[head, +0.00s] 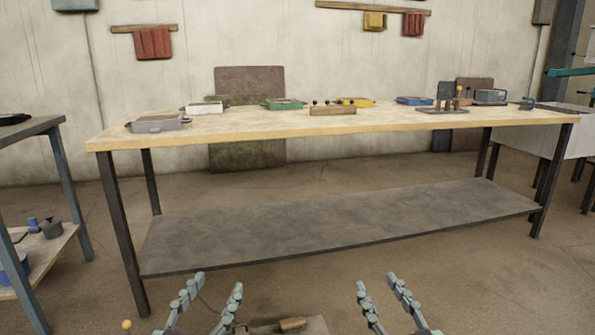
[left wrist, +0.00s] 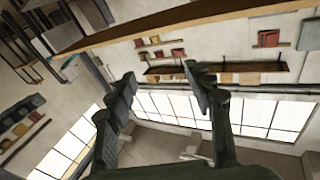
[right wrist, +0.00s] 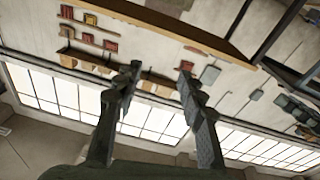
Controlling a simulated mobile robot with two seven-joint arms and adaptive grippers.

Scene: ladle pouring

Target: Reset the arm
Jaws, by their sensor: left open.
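My left gripper (head: 217,282) is at the bottom of the head view, low in front of the workbench, with its two fingers apart. It also shows in the left wrist view (left wrist: 159,72), with nothing between the fingers. My right gripper (head: 377,282) is to its right at about the same height, also with fingers apart. In the right wrist view (right wrist: 160,70) it is empty. Both grippers are clear of the workbench (head: 250,124) and touch nothing visible. Most of both arms is outside the head view.
On the bench stand a grey tray (head: 158,124), a white tray (head: 205,108), a green tray (head: 284,104), a wooden block (head: 332,110), a yellow tray (head: 356,102) and a blue tray (head: 414,100). The lower shelf (head: 340,220) is bare. A side rack (head: 70,170) stands left.

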